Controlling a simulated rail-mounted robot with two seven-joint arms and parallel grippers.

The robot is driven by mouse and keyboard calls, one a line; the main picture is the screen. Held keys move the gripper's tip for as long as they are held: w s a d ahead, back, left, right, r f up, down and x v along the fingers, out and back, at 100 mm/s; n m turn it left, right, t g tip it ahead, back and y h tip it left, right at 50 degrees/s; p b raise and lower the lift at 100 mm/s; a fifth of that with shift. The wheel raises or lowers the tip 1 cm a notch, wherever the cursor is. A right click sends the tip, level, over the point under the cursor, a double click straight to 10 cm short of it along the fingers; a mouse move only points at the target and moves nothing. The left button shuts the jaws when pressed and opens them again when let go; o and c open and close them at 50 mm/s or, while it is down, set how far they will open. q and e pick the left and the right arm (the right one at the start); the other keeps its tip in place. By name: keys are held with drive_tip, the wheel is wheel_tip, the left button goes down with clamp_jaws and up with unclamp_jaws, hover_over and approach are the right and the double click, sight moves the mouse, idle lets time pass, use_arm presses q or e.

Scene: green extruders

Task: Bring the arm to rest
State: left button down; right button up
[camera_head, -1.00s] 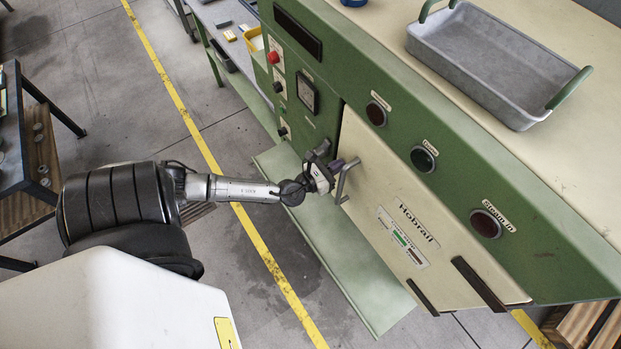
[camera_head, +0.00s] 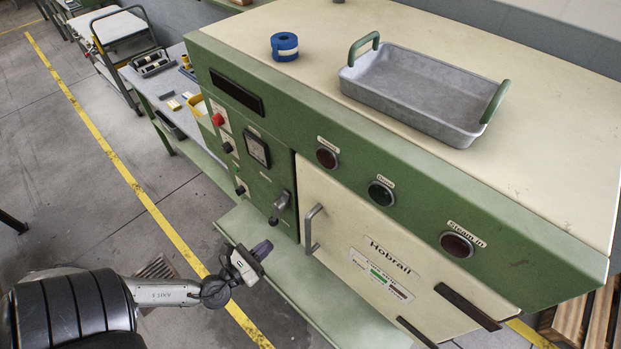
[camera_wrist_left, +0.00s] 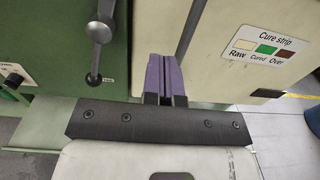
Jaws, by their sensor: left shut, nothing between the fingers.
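My left gripper (camera_head: 262,250) is shut and empty, with its purple fingertips pressed together. In the head view it hangs in front of the green machine (camera_head: 262,180), left of the door handle (camera_head: 313,228) and apart from it. In the left wrist view the purple fingers (camera_wrist_left: 161,78) point at the machine front, between a grey lever (camera_wrist_left: 99,40) and the door's cure strip label (camera_wrist_left: 265,48). The cream Hobrail door (camera_head: 345,225) looks closed. My right gripper is in neither view.
A grey tray (camera_head: 400,102) with green handles and a blue roll (camera_head: 285,46) sit on the machine top. A pale green ledge (camera_head: 330,290) runs below the door. A workbench (camera_head: 150,82) and a cart (camera_head: 118,28) stand at the upper left.

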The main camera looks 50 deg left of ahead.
use_arm(q)
drive_tip(key=s+a+n+g+y, duration=0.25)
drive_tip(key=a+n+y, duration=0.4)
drive_tip(key=n, duration=0.75)
drive_tip(key=s+d+f+n+g, duration=0.4)
drive_tip(key=s+n+g, duration=0.2)
drive_tip(key=n+g, duration=0.55)
drive_tip(key=s+d+n+g+h, duration=0.15)
drive_tip(key=d+n+h, duration=0.45)
drive_tip(key=d, duration=0.6)
drive_tip(key=w+d+r+n+t+h, duration=0.1)
drive_tip(key=w+d+r+h, duration=0.2)
drive_tip(key=d, duration=0.3)
wheel_tip(320, 180, up, 14)
drive_tip(key=p, duration=1.3)
